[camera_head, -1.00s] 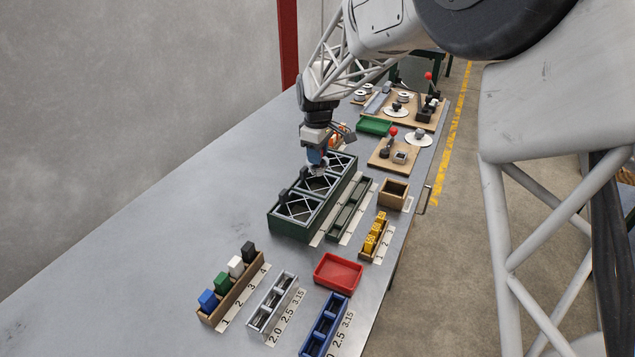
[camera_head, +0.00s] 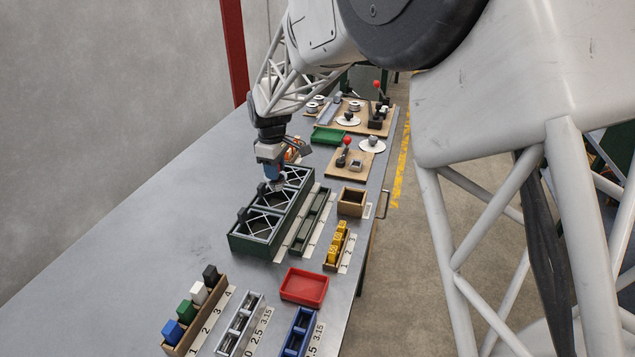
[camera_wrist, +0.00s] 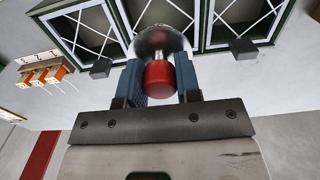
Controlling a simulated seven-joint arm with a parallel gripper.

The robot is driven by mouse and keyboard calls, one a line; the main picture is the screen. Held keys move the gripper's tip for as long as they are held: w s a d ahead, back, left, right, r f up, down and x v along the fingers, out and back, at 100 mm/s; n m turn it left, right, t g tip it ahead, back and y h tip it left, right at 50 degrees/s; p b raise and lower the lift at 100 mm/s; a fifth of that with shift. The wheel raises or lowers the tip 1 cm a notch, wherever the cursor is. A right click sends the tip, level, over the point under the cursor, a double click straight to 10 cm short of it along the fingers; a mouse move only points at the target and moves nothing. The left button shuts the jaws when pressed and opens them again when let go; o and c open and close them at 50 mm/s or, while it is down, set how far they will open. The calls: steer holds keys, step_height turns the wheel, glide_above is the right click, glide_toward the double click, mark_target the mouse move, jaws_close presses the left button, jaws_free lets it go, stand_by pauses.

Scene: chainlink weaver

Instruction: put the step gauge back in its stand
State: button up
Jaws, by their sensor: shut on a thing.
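My gripper (camera_head: 273,178) is over the far part of the dark green three-bay rack (camera_head: 250,246). In the wrist view its blue fingers (camera_wrist: 160,80) are shut on a red-handled piece (camera_wrist: 159,77) with a silver stem and a round shiny metal head, perhaps the step gauge. The head overlaps the edge of the rack in that view; I cannot tell whether they touch. The held piece is hardly visible in the head view. I cannot tell which holder is the gauge's stand.
Orange pieces stand in a wooden holder (camera_wrist: 43,72) beyond the rack. A long green tray (camera_head: 311,222), wooden box (camera_head: 351,202), yellow pieces (camera_head: 338,240), red tray (camera_head: 304,287) and colored blocks (camera_head: 190,308) stand nearby. The table left of the rack is clear.

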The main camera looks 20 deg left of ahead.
steer(key=w+d, duration=0.4)
steer(key=d, duration=0.6)
steer(key=w+d+r, duration=0.1)
steer(key=w+d, duration=0.3)
steer(key=d, duration=0.6)
steer(key=shift+w+d+r, duration=0.15)
steer(key=shift+w+d, duration=0.15)
steer(key=shift+w, duration=0.05)
steer(key=shift+f, duration=0.25)
steer(key=shift+f, duration=4.2)
steer(key=o, duration=1)
steer(key=shift+c, duration=0.2)
step_height(320, 180, up, 8)
